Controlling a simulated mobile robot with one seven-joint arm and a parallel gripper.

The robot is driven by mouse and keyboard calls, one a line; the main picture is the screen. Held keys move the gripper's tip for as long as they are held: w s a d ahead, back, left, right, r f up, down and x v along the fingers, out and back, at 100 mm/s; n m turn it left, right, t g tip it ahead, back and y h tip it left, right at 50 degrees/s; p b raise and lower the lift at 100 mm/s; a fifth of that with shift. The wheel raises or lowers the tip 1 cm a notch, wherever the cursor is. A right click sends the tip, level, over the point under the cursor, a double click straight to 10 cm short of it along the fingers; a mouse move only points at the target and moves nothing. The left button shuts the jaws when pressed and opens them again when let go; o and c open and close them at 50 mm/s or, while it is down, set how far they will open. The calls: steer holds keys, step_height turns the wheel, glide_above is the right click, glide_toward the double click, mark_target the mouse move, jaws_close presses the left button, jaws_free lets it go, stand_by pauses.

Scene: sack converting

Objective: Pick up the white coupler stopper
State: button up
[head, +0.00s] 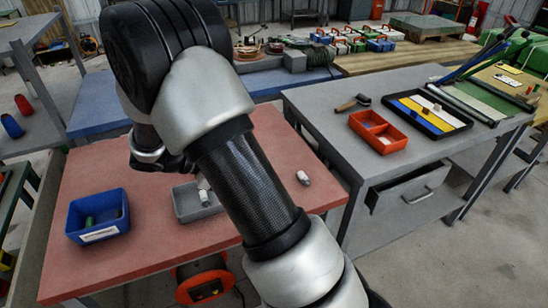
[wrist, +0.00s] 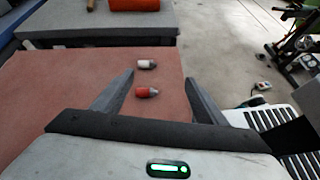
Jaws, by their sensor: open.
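In the wrist view, a white coupler stopper (wrist: 146,64) with a grey end lies on its side on the red tabletop. A red one (wrist: 147,92) with a grey end lies nearer to me. My gripper (wrist: 157,75) is open, its two fingers apart, with nothing held between them. In the picture both stoppers appear between the fingers, the red one nearer the palm. In the head view a small white and grey piece (head: 303,178) lies on the red table right of my arm. My gripper is hidden there behind the arm.
On the red table (head: 135,257) stand a blue bin (head: 83,235) with green pieces and a grey tray (head: 187,214) with a white piece in or beside it. A grey bench (head: 320,112) at right carries an orange divided box (head: 360,133). The red table's front left is clear.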

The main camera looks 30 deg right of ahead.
steer(key=n+h, duration=0.1)
steer(key=n, duration=0.1)
glide_toward(303, 177)
steer(key=d+b, duration=0.1)
steer(key=s+d+f+b, duration=0.1)
steer(key=shift+s+d+f+t, duration=0.1)
steer(key=shift+d+t, duration=0.2)
steer(key=shift+d, duration=0.1)
steer(key=shift+w+b+x, duration=0.2)
steer(key=shift+b+x, duration=0.25)
steer(key=shift+x, duration=1)
steer(key=shift+w+b+x, duration=0.2)
steer(key=shift+b+x, duration=0.25)
steer(key=shift+x, duration=1.05)
steer(key=shift+c, duration=0.3)
steer(key=c, duration=1.1)
